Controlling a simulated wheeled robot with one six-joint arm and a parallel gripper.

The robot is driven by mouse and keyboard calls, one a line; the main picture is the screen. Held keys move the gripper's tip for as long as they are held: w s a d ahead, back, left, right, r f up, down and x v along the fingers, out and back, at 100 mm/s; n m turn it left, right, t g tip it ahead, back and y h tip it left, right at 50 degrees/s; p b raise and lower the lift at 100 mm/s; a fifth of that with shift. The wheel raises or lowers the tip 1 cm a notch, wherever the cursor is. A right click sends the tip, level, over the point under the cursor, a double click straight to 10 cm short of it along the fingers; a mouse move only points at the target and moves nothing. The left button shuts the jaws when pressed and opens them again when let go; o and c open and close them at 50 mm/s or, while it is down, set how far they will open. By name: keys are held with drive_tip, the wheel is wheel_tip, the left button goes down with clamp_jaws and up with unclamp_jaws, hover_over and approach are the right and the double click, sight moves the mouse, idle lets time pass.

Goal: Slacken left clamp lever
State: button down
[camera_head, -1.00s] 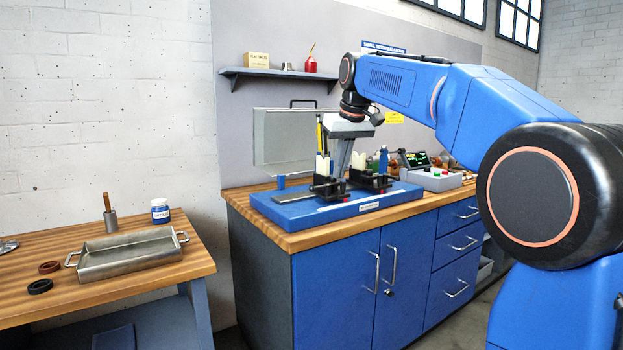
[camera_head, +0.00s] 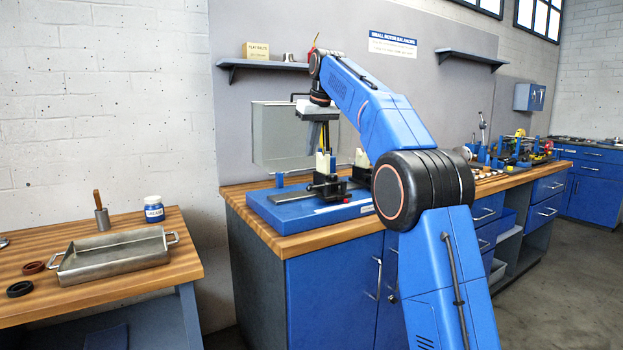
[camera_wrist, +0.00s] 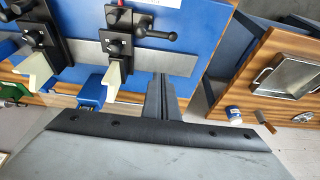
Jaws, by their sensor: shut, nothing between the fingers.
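The left clamp (camera_head: 326,186) is a black block with a cream V-shaped support, standing on the blue balancing base (camera_head: 275,212). In the wrist view the left clamp (camera_wrist: 118,45) is right of the other clamp (camera_wrist: 45,40). Its black lever (camera_wrist: 155,34) points right and ends in a round knob. My gripper (camera_head: 324,144) hangs above the left clamp, pointing down. In the wrist view my gripper (camera_wrist: 160,82) is shut and empty, its tips below and right of the lever, with a visible gap between. The lever is hard to make out in the head view.
A grey upright panel (camera_head: 270,135) stands behind the base. A wooden side table with a metal tray (camera_head: 115,262), a grease jar (camera_head: 154,209) and dark rings is at left. My arm hides the bench's middle. More equipment stands on the bench at right.

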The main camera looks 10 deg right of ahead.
drive_tip(key=shift+f, duration=0.15)
drive_tip(key=x, duration=0.3)
drive_tip(key=s+x, duration=0.1)
drive_tip(key=x, duration=0.2)
drive_tip(key=s+x, duration=0.1)
drive_tip(key=x, duration=0.2)
drive_tip(key=shift+w+d+f, duration=0.1)
drive_tip(key=shift+d+f, duration=0.15)
drive_tip(key=shift+f, duration=0.2)
drive_tip(key=shift+s+d+f, duration=0.15)
drive_tip(key=shift+s, duration=0.25)
drive_tip(key=shift+s+d+f, duration=0.1)
drive_tip(key=shift+s, duration=0.3)
drive_tip(key=shift+s, duration=0.1)
